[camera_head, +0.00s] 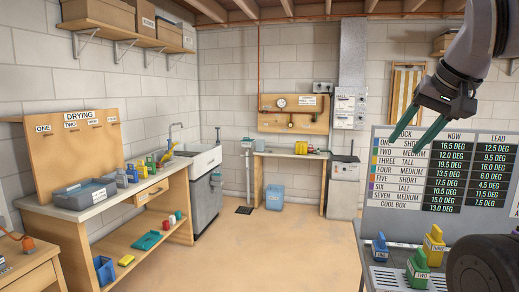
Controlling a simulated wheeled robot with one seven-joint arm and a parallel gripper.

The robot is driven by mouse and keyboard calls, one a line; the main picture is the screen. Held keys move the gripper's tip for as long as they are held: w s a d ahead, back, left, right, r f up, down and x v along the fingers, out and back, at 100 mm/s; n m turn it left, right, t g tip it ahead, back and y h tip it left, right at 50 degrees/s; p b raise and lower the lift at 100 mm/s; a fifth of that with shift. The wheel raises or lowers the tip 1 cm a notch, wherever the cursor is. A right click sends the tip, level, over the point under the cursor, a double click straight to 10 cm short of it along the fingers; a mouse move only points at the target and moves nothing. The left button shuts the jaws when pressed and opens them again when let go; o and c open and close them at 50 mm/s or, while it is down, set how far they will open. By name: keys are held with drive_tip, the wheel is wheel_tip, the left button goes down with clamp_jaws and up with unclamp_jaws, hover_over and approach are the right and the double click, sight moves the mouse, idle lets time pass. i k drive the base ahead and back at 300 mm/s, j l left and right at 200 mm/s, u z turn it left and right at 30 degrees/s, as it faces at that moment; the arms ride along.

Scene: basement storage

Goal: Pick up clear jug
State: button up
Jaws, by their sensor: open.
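My gripper (407,141) hangs at the upper right, in front of the temperature board. Its two teal fingers are apart, point down and left, and hold nothing. I cannot make out a clear jug for certain. Several small containers stand in a row on the left workbench (104,207), including a greyish one (122,178) that is too small to identify. My gripper is far from that bench, to its right and nearer to me.
A grey table at the lower right holds blue (379,247), yellow (434,246) and green (418,271) labelled containers. The board (440,170) stands behind them. A blue bin (275,197) is under the back bench. The middle floor is clear.

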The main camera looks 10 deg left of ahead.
sight(261, 144)
drive_tip(key=i+u, duration=0.35)
drive_tip(key=i, duration=2.15)
drive_tip(key=i+j, duration=0.1)
drive_tip(key=i, duration=4.25)
